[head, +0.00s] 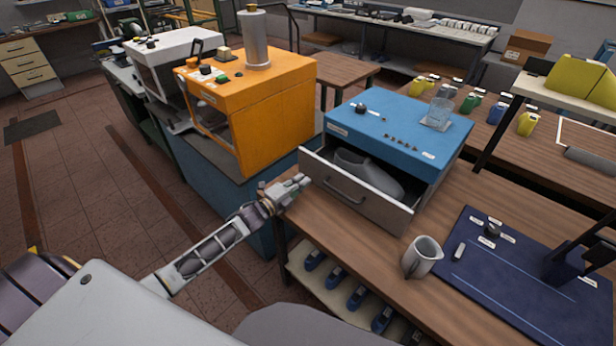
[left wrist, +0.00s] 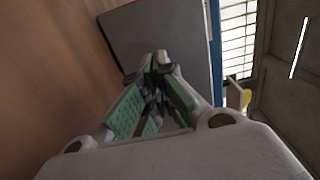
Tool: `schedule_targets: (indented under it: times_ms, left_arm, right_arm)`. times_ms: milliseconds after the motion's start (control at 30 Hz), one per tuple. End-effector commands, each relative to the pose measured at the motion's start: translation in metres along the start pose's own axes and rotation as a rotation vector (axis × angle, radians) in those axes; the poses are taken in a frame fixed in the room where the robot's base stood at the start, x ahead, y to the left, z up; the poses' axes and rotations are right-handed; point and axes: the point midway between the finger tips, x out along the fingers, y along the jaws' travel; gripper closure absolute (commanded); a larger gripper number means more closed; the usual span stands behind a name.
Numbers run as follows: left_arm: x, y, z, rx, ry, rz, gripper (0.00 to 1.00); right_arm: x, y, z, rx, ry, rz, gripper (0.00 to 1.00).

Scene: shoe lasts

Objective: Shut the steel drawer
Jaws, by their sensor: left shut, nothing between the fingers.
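The steel drawer (head: 356,200) stands pulled out of the blue cabinet (head: 390,130) on the wooden table, with a bar handle on its front. A grey shoe last (head: 368,172) lies inside it. My left gripper (head: 303,180) is shut and empty, close to the left end of the drawer front. In the head view I cannot tell whether it touches. In the left wrist view the closed green-padded fingers (left wrist: 155,92) point at a grey panel (left wrist: 160,35) that looks like the drawer front. My right gripper is not in view.
A metal jug (head: 422,257) stands on the table in front of the drawer's right side. An orange machine (head: 262,110) stands left of the cabinet. A glass (head: 439,108) stands on the cabinet top.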

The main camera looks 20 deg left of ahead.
Motion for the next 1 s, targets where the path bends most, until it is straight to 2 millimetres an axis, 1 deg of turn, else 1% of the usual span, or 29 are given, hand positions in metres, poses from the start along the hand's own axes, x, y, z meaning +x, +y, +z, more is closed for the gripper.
schedule_targets:
  times_ms: [300, 500, 700, 1000]
  left_arm:
    - [0.022, 0.000, -0.001, -0.001, 0.000, 0.000, 1.00]
    - [0.032, 0.000, 0.000, -0.001, 0.000, 0.000, 1.00]
    - [0.036, 0.000, -0.001, 0.000, 0.001, 0.001, 1.00]
    - [0.036, 0.001, -0.001, 0.000, 0.001, 0.001, 1.00]
  right_arm:
    - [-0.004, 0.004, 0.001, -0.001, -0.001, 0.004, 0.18]
    - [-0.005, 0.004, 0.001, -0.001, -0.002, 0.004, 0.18]
    - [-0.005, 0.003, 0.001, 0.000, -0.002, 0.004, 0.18]
    - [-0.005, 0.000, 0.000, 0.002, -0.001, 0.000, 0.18]
